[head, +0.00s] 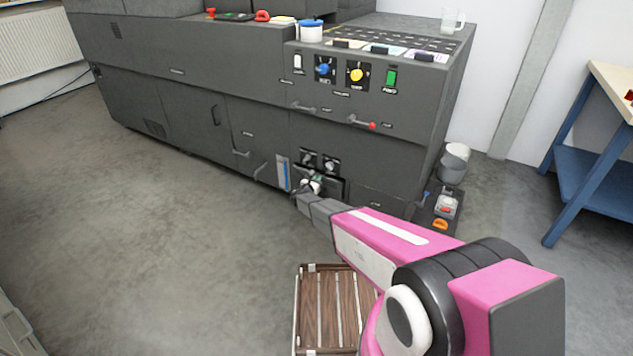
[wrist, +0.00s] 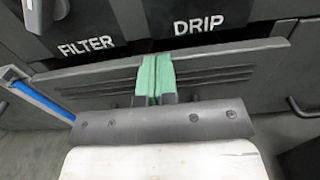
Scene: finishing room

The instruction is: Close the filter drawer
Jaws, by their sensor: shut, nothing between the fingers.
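The two green fingertips of my gripper (wrist: 157,78) are pressed together with nothing between them. They are against or just in front of a dark slotted front panel (wrist: 215,72), near its middle; I cannot tell whether they touch it. The FILTER label (wrist: 87,46) and the DRIP label (wrist: 200,23) are on the machine face above this panel. The panel's top edge stands forward of that face, with a dark gap behind it. In the head view my gripper (head: 312,187) is low at the front of the grey machine (head: 190,110), partly hiding the panel.
A blue strip gauge (head: 283,172) is left of the panel. A lever with a red knob (head: 372,125) sticks out above. A slatted wooden crate (head: 330,310) stands on the floor below my arm. A blue bench (head: 590,165) is at right.

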